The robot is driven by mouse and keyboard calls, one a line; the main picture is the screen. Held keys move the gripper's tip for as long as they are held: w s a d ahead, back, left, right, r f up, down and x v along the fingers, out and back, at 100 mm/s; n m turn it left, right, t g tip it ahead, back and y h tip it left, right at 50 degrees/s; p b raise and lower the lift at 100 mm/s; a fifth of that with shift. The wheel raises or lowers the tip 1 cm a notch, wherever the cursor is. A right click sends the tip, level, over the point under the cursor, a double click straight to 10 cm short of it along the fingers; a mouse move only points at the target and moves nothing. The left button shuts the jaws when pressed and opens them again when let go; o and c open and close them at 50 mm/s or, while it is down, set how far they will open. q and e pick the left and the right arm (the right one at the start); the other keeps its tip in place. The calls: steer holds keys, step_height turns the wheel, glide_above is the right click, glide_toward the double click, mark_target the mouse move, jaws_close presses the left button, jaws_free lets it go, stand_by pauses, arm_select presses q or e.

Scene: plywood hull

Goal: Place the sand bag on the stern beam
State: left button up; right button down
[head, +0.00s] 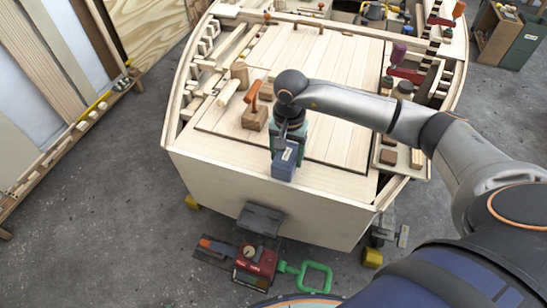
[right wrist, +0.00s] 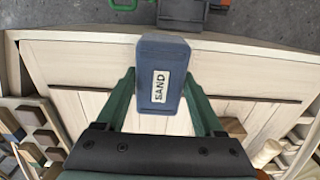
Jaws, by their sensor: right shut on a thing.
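The sand bag (head: 284,162) is a small blue block with a white SAND label, and it also shows in the right wrist view (right wrist: 162,105). My right gripper (head: 287,143) points down and is shut on it, with a green finger on either side in the right wrist view. The stern beam (head: 235,157) is the pale wooden strip along the near edge of the hull. The bag appears over this strip in the head view. I cannot tell whether it touches the wood. The bag hides part of the beam. My left gripper is not in view.
A wooden block with an orange handle (head: 254,115) stands on the deck just left of my right gripper. Wooden blocks (head: 389,156) lie to the right. A red tool (head: 255,262) and a green handle (head: 312,275) are on the floor before the hull. The deck planks (head: 330,60) are mostly clear.

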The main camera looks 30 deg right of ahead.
mark_target(279, 152)
steer(key=w+d+r+m+b, duration=0.2)
steer(key=w+d+r+m, duration=0.95)
steer(key=m, duration=0.65)
steer(key=s+a+f+p, duration=0.1)
steer(key=s+a+f, duration=0.1)
steer(key=a+f, duration=0.1)
steer(key=s+a+f+p, duration=0.1)
steer(key=s+a+f, duration=0.2)
steer(key=a, duration=0.1)
steer(key=s+a+f, duration=0.2)
steer(key=a+f, duration=0.1)
steer(key=shift+s+a+f+p, duration=0.1)
steer(key=shift+s+a+p, duration=0.25)
steer(key=shift+a+p, duration=0.05)
steer(key=shift+s+a+f, duration=0.15)
steer(key=shift+a+f, duration=0.1)
steer(key=shift+f, duration=0.1)
steer(key=f, duration=0.2)
steer(key=f+p, duration=0.1)
steer(key=shift+s+a, duration=0.25)
steer(key=shift+f, duration=0.35)
steer(key=shift+w, duration=0.1)
